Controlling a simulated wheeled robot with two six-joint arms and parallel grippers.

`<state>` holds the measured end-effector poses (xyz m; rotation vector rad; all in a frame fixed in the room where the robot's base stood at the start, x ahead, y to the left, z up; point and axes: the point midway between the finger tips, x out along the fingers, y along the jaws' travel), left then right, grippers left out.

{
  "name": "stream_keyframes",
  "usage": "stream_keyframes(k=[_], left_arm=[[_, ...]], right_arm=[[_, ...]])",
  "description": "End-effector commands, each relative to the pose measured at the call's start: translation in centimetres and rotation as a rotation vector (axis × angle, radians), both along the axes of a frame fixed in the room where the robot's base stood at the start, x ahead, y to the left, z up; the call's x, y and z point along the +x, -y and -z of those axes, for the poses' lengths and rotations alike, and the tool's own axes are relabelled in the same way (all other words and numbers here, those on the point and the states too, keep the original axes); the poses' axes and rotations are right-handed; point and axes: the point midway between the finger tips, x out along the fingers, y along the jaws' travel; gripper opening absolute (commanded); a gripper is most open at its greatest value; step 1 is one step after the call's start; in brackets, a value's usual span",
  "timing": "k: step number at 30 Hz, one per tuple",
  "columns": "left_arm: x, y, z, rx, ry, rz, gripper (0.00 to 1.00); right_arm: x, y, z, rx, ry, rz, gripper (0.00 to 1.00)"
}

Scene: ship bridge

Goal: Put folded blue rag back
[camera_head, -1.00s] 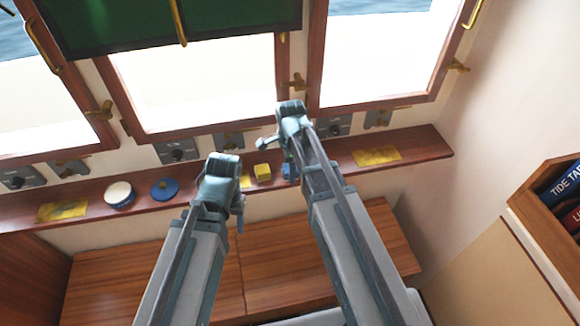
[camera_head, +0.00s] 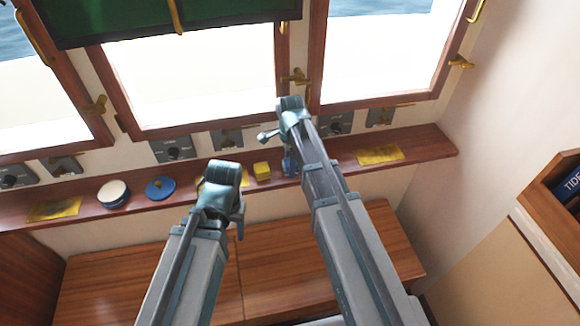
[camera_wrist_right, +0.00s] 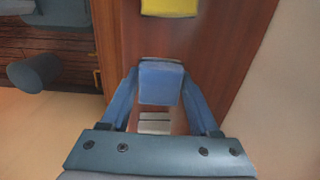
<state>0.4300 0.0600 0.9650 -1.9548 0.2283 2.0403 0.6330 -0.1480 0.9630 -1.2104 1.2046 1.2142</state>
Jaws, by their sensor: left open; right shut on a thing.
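The folded blue rag (camera_wrist_right: 160,84) shows as a small blue block between the fingers of my right gripper (camera_wrist_right: 160,72) in the right wrist view. The gripper is shut on it, over the wooden ledge (camera_wrist_right: 215,40). In the head view my right gripper (camera_head: 290,165) is at the ledge, just right of a yellow block (camera_head: 262,171), and mostly hidden by its own arm. I cannot tell whether the rag touches the ledge. My left gripper (camera_head: 240,228) is open, in front of the ledge; its fingers are largely hidden behind its wrist.
On the ledge (camera_head: 430,145) lie a white round tin (camera_head: 112,193), a blue round thing (camera_head: 160,188), and flat yellow patches at left (camera_head: 55,209) and right (camera_head: 378,155). Windows and control boxes (camera_head: 174,149) stand behind. A bookshelf (camera_head: 552,205) is at right.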

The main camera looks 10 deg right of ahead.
Motion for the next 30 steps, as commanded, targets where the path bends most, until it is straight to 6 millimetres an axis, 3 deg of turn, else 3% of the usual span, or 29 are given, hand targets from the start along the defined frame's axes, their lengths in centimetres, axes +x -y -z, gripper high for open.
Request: stream_keyframes(k=[6, 7, 12, 23, 30], left_arm=[[0.0, 0.0, 0.4, 0.000, 0.000, 0.000, 0.55], [0.0, 0.0, 0.4, 0.000, 0.000, 0.000, 0.55], [0.0, 0.0, 0.2, 0.000, 0.000, 0.000, 0.55], [0.0, 0.0, 0.0, 0.000, 0.000, 0.000, 0.55], [0.0, 0.0, -1.6, 0.000, 0.000, 0.001, 0.55]], right_arm=[[0.0, 0.0, 0.4, 0.000, 0.000, 0.000, 0.17], [0.0, 0.0, 0.3, 0.000, 0.000, 0.000, 0.64], [0.0, 0.0, 0.2, 0.000, 0.000, 0.000, 0.92], [0.0, 0.0, 0.0, 0.000, 0.000, 0.000, 0.92], [0.0, 0.0, -1.6, 0.000, 0.000, 0.000, 0.92]])
